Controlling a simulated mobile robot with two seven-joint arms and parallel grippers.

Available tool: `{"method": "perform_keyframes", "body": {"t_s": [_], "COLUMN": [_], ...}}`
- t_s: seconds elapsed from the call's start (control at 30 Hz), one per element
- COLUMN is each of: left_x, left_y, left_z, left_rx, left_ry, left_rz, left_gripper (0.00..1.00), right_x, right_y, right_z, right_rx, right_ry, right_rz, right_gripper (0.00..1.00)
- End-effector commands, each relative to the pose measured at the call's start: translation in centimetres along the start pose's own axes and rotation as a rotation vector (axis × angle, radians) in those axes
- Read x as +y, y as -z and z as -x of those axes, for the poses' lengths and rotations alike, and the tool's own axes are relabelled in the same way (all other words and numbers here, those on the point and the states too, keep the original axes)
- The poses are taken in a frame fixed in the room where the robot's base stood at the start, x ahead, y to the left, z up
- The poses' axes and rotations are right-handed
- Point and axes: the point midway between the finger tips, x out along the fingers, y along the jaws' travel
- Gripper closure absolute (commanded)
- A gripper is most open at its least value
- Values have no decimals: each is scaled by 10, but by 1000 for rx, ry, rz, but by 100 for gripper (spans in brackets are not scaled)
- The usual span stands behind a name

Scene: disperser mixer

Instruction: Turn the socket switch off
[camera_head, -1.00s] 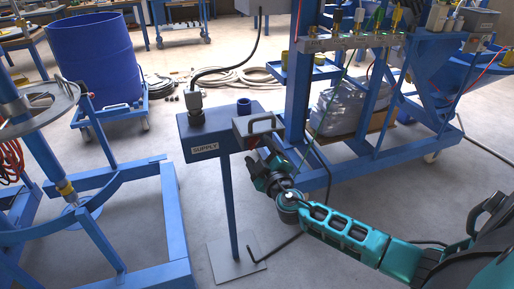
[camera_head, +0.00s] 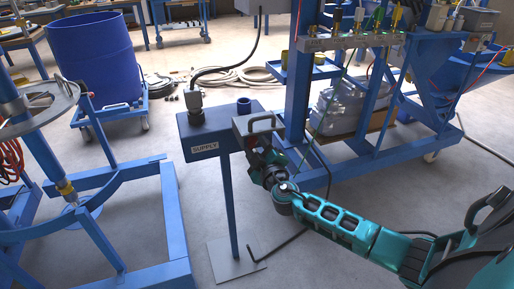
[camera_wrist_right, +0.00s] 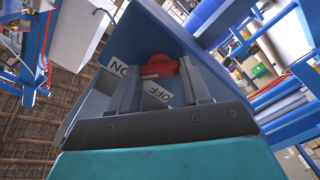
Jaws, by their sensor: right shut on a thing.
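The red socket switch (camera_wrist_right: 160,67) shows in the right wrist view on the face of a blue box, between an ON label (camera_wrist_right: 122,70) and an OFF label (camera_wrist_right: 158,94). My right gripper (camera_wrist_right: 162,80) has its two grey fingers on either side of the switch and is shut on it. In the head view the blue supply box (camera_head: 212,122) stands on a post. My right arm reaches its right side from the right. The switch is hidden there. My left gripper is out of view.
A black cable (camera_head: 228,70) plugs into the supply box top. A blue frame (camera_head: 178,215) stands at the left, a blue drum (camera_head: 97,62) behind it. A blue rack with a wrapped grey load (camera_head: 338,108) stands at the right. Grey floor lies around the post's base plate.

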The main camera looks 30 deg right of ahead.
Motion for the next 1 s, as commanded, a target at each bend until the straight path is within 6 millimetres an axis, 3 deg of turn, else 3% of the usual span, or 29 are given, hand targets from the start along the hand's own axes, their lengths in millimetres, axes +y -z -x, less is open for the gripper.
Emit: {"method": "perform_keyframes", "body": {"t_s": [0.17,0.53,1.0], "left_x": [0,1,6], "left_y": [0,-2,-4], "left_z": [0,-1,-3], "left_rx": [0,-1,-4], "left_ry": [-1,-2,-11], "left_rz": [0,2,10], "left_gripper": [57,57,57], "right_x": [0,-1,-1], "right_y": [0,-1,0], "right_z": [0,0,0], "right_rx": [0,0,1], "right_ry": [1,0,1], "right_rz": [0,72,459], "right_gripper": [84,84,84]}}
